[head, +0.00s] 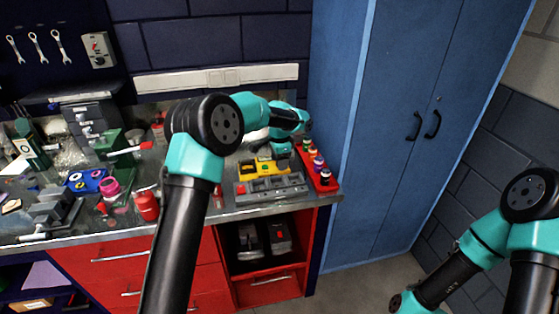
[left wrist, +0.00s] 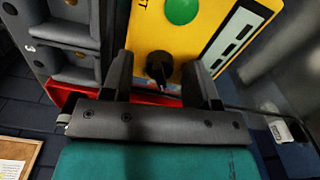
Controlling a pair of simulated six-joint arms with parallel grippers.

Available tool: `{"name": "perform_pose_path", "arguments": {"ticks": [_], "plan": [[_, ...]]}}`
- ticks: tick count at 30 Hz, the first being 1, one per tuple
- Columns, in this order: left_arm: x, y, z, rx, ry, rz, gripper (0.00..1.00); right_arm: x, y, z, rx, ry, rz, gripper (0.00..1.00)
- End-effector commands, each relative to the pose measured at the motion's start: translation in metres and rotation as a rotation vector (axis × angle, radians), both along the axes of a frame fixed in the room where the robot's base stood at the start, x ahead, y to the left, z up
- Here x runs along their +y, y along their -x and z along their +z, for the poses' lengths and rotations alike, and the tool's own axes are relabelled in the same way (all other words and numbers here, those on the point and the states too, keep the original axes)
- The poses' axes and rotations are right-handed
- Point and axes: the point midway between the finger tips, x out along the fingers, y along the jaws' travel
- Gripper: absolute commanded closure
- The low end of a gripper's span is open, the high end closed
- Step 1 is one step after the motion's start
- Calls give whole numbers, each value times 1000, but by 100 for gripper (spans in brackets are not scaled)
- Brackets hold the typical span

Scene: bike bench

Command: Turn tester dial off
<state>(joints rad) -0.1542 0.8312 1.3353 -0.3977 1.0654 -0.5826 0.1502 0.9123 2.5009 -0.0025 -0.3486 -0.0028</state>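The yellow tester (head: 264,166) stands at the back right of the bench in the head view, partly behind my left arm. In the left wrist view the tester (left wrist: 220,22) fills the upper right, with a green round button (left wrist: 182,10) and a black dial (left wrist: 159,67). My left gripper (left wrist: 160,80) is open, its two fingers apart on either side of the dial. I cannot tell whether the fingers touch it. In the head view the left gripper is small and mostly hidden by its own wrist. My right arm shows at the right, but its gripper is not clearly visible.
A grey compartment tray (head: 270,188) lies in front of the tester. A red rack (head: 324,179) with several coloured spools stands to its right, close to the blue cabinet (head: 400,120). A red can (head: 146,205) and clutter fill the bench at the left.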

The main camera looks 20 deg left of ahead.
Motion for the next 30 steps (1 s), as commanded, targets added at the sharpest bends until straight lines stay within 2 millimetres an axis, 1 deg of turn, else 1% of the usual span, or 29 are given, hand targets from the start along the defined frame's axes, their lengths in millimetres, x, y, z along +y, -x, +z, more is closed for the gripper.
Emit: {"name": "perform_pose_path", "arguments": {"ticks": [1, 2, 12, 15, 23, 30], "plan": [[0, 0, 0, 0, 0, 0, 51, 0, 0, 0, 0, 0, 0, 100], [0, 0, 0, 0, 0, 0, 54, 0, 0, 0, 0, 0, 0, 100], [0, 0, 0, 0, 0, 0, 86, 0, 0, 0, 0, 0, 0, 100], [0, 0, 0, 0, 0, 0, 94, 0, 0, 0, 0, 0, 0, 100], [0, 0, 0, 0, 0, 18, 95, 0, 0, 0, 0, 0, 0, 100], [0, 0, 0, 0, 0, 102, 95, 0, 0, 0, 0, 0, 0, 100]]}}
